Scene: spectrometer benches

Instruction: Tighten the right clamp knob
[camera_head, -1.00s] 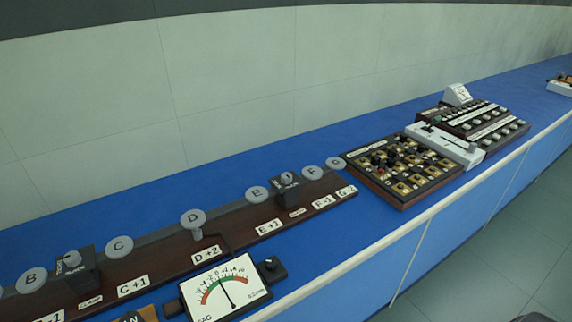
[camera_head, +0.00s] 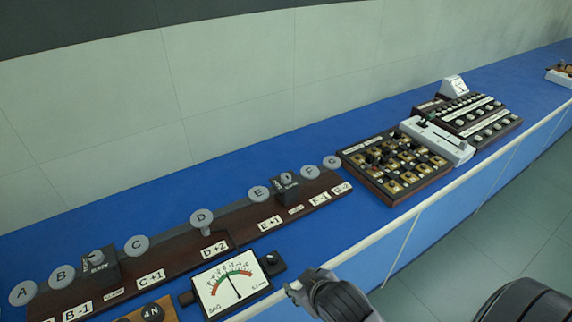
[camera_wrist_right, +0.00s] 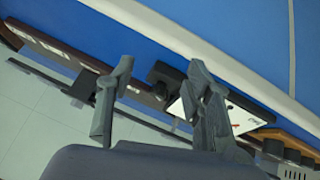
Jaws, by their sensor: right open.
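The right clamp (camera_head: 288,186) is a dark block on the long brown rail board (camera_head: 240,222), between discs E and F. Its grey knob (camera_head: 286,177) sits on top. The left clamp (camera_head: 98,262) has a similar knob and stands between discs B and C. A SAG dial gauge (camera_head: 232,283) lies in front of the board, its needle near the middle of the scale. My right gripper (camera_head: 296,287) is at the bench's front edge, right of the gauge and well apart from the right clamp. In the right wrist view its fingers (camera_wrist_right: 160,82) are spread and empty.
Grey lettered discs, such as disc D (camera_head: 202,218), line the rail. A panel with several knobs (camera_head: 395,165) and a white slider unit (camera_head: 438,140) stand to the right on the blue bench. The bench's pale front edge (camera_head: 400,222) runs diagonally. Blue surface behind the rail is clear.

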